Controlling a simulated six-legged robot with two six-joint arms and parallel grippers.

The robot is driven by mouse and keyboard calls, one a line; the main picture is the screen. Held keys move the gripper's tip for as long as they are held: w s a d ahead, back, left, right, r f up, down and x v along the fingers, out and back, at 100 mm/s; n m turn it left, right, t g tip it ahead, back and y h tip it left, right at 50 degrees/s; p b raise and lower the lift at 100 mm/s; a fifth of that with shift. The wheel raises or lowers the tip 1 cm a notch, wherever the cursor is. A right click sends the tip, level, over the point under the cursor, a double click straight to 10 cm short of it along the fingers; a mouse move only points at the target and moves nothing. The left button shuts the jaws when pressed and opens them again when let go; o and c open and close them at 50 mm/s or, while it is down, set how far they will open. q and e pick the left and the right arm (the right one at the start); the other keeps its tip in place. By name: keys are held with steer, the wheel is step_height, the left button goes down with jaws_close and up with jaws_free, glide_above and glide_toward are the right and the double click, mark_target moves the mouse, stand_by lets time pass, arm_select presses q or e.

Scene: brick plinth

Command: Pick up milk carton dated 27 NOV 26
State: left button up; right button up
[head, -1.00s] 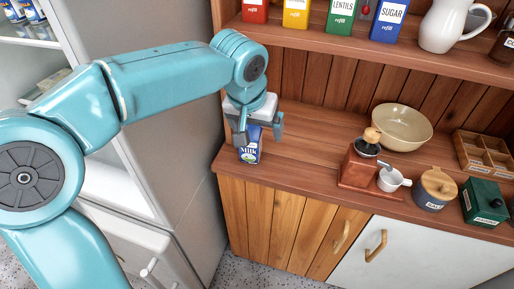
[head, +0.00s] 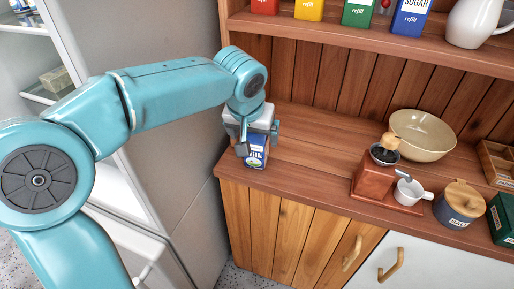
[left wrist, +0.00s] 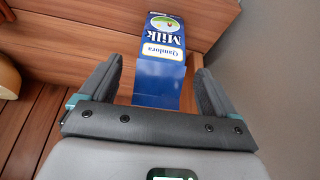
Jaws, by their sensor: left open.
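A blue milk carton (head: 257,152) stands at the left end of the wooden counter. In the left wrist view the carton (left wrist: 160,72) shows its blue face with "Milk" lettering, upside down in the picture. No date can be read on it. My left gripper (head: 258,142) is over the carton from above. In the left wrist view its two fingers (left wrist: 164,82) are open, one on each side of the carton, with gaps visible between them and it. The upper part of the carton is partly hidden by the gripper in the head view. My right gripper is not in view.
On the wooden counter (head: 310,150) stand a coffee grinder (head: 374,178), a beige bowl (head: 423,134), a white cup (head: 410,191) and a salt jar (head: 459,203). A shelf with tins runs above. A tall grey cabinet side (head: 150,90) is close on the left.

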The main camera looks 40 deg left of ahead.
mark_target(254, 137)
arm_select(q)
steer(key=b+x, duration=0.1)
steer(key=x, duration=0.4)
steer(key=shift+r, duration=0.2)
steer(key=c, duration=1.3)
